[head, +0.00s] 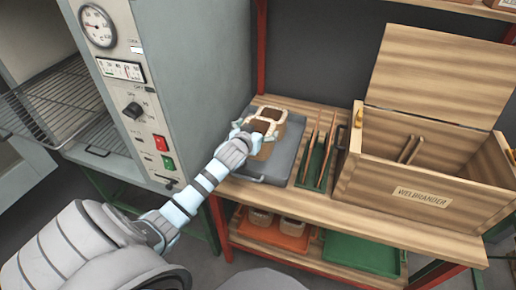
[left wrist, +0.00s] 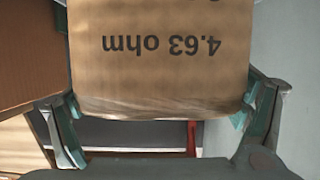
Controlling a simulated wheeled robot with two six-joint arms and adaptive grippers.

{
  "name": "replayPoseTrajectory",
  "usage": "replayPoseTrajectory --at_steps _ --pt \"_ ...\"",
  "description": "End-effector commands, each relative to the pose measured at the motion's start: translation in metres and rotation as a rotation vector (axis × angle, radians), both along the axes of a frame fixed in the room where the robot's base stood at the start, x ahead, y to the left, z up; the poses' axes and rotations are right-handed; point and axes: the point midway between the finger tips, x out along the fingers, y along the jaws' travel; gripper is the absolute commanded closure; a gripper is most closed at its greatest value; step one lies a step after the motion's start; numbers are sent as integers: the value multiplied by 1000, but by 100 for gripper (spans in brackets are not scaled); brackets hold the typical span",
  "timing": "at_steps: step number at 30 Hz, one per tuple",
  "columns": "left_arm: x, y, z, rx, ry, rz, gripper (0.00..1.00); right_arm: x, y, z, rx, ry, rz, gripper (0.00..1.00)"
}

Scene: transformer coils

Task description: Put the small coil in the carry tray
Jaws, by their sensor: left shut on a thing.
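A tan paper-wrapped coil (head: 260,148) with a pale frame on top is in my left gripper (head: 255,132). In the left wrist view the coil (left wrist: 160,60) fills the space between the fingers (left wrist: 160,108), its label "4.63 ohm" upside down. One finger presses on each side. In the head view the coil appears over the grey tray (head: 283,165) on the bench. I cannot tell whether it touches the tray floor. My right gripper is not in view.
A grey oven (head: 195,75) with dials stands left of the tray. A narrow green tray (head: 302,180) with thin strips lies right of it, then an open wooden box (head: 400,215). The lower shelf holds an orange tray (head: 290,243) with coils and a green tray (head: 360,253).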

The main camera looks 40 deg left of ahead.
Motion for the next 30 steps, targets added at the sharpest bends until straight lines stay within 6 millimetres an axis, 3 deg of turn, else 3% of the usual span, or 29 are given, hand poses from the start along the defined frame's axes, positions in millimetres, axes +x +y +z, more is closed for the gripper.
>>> replayPoseTrajectory --at_steps 10,17,18,30 --pt "0 0 -58 2 -3 -1 60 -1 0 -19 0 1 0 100" --pt "0 0 -60 2 -3 -3 60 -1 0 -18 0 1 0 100" --pt "0 0 -61 2 0 -2 2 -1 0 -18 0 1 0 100" --pt "-2 -1 -60 2 -2 -3 0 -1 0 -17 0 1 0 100"
